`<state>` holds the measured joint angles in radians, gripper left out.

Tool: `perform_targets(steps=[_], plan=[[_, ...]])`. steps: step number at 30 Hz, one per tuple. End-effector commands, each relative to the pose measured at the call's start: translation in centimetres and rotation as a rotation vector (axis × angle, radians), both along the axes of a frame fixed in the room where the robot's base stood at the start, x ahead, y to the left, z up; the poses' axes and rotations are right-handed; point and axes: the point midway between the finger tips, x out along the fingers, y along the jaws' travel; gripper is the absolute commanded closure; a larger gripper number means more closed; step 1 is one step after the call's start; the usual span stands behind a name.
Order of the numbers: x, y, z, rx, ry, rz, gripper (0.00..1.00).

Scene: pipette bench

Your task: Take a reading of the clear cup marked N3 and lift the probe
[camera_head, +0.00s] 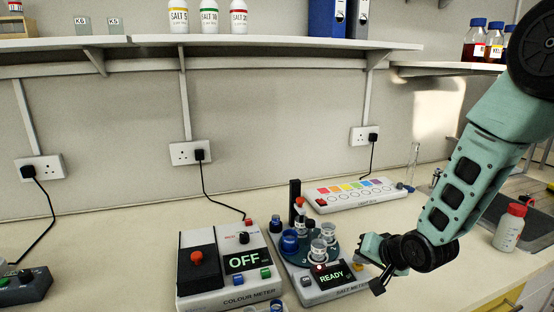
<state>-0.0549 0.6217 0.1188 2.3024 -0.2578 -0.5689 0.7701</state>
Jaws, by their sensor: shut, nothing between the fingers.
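The salt meter (288,262) stands on the bench at lower centre, and its screen (332,276) reads READY. Several cups sit on its dark turntable: a clear cup (318,250) at the front, a clear cup (328,232) behind it to the right, another small clear one (301,225) at the back, and a blue one (289,241) at the left. Their marks are too small to read, so I cannot tell which is N3. A dark upright post (294,196) rises behind them; the probe is not clearly distinguishable. My gripper (378,288) is shut and empty, just right of the meter.
The colour meter (190,295) stands to the left, its screen reading OFF. A white strip with coloured squares (335,204) lies behind the salt meter. A red-capped bottle (509,229) stands at right by the sink. A shelf (250,41) runs above.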

Motion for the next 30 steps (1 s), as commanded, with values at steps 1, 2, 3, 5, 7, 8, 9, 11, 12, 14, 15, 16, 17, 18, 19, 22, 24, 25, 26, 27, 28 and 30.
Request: perform_targets(steps=[1,2,3,5,7,8,9,11,12,14,15,16,17,18,19,22,24,25,26,27,28,30], plan=[[0.0,0.0,-0.1,0.000,0.000,0.000,1.00],[0.0,0.0,-0.2,0.000,0.000,0.000,1.00],[0.0,0.0,-0.2,0.000,0.000,0.000,1.00],[0.0,0.0,-0.3,0.000,0.000,0.000,1.00],[0.0,0.0,-0.4,0.000,0.000,0.000,1.00],[0.0,0.0,-0.4,0.000,0.000,0.000,1.00],[0.0,0.0,-0.4,0.000,0.000,0.000,1.00],[0.0,0.0,-0.3,0.000,0.000,0.000,1.00],[0.0,0.0,-0.3,0.000,0.000,0.000,1.00],[0.0,0.0,-0.2,0.000,0.000,0.000,1.00],[0.0,0.0,-0.1,0.000,0.000,0.000,1.00],[0.0,0.0,0.1,0.000,0.000,0.000,1.00],[0.0,0.0,0.2,0.000,0.000,0.000,1.00],[0.0,0.0,0.5,0.000,0.000,0.000,1.00],[0.0,0.0,0.6,0.000,0.000,0.000,1.00],[0.0,0.0,1.2,0.000,0.000,0.000,1.00],[0.0,0.0,1.5,-0.001,0.000,-0.001,1.00],[0.0,0.0,1.6,-0.001,0.000,-0.001,1.00],[0.0,0.0,1.6,-0.001,0.000,-0.001,1.00],[0.0,0.0,1.6,-0.001,0.000,-0.001,1.00],[0.0,0.0,1.6,-0.001,0.000,-0.001,1.00],[0.0,0.0,1.5,-0.001,0.000,-0.001,1.00]])
